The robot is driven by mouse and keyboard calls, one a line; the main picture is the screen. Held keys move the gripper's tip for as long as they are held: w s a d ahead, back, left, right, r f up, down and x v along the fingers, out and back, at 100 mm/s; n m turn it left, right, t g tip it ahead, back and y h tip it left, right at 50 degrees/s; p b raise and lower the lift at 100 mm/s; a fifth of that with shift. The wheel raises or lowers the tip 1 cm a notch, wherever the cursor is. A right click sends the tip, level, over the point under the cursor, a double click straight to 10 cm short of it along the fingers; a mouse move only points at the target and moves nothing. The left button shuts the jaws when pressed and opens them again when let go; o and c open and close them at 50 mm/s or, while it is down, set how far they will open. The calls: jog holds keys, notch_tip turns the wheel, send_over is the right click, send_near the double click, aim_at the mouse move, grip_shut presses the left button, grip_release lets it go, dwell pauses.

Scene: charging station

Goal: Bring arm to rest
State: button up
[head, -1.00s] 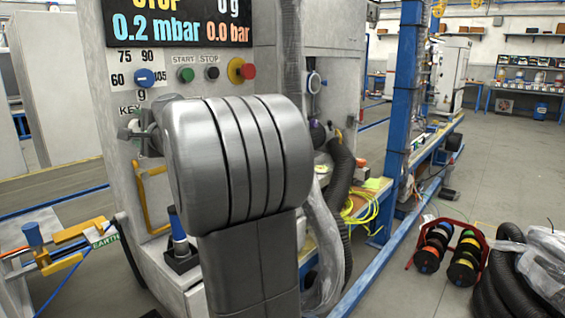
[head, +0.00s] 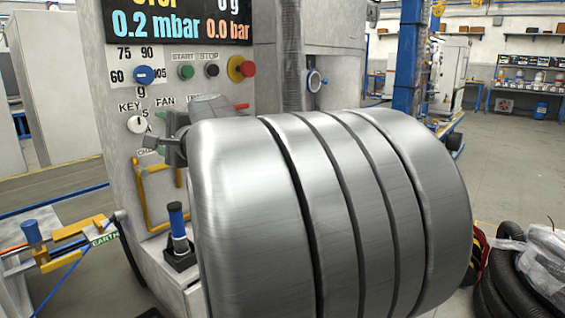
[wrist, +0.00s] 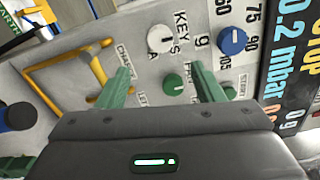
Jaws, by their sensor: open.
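My gripper (wrist: 160,72) shows in the wrist view with two green fingers spread apart and nothing between them. The fingers point toward the control panel (wrist: 138,72); the gap to it is hard to judge. In the head view my large grey arm link fills the centre and right and hides most of the gripper. The panel in the head view carries a white key switch (head: 138,124), a blue knob (head: 144,75), a green start button (head: 186,72), a black stop button (head: 212,70) and a red emergency button (head: 248,69).
A display (head: 180,24) tops the panel. A yellow bracket (head: 158,195) and a blue-handled plug (head: 178,228) sit below it. A yellow earth clamp (head: 75,240) is at left. Black hoses (head: 500,285) lie at right. Open floor (head: 505,160) shows behind them.

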aim_at(140, 125)
jog(key=p+x, duration=0.1)
jog(key=x, duration=1.1)
jog(key=shift+w+a, duration=0.3)
jog(key=shift+d+r+m+p, duration=0.1)
jog(key=shift+r+m+p, duration=0.1)
jog(key=shift+m+p, duration=0.4)
jog(key=shift+s+d+m+p, duration=0.1)
jog(key=shift+m+p, duration=0.8)
jog(key=shift+m, duration=0.1)
jog(key=m+p, duration=0.4)
jog(key=shift+m, duration=0.3)
jog(key=m+p, duration=0.4)
jog(key=p, duration=0.1)
jog(key=shift+s+f, duration=0.1)
jog(key=shift+f+b+v, duration=0.2)
jog(key=shift+b+v, duration=0.25)
jog(key=shift+v, duration=1.3)
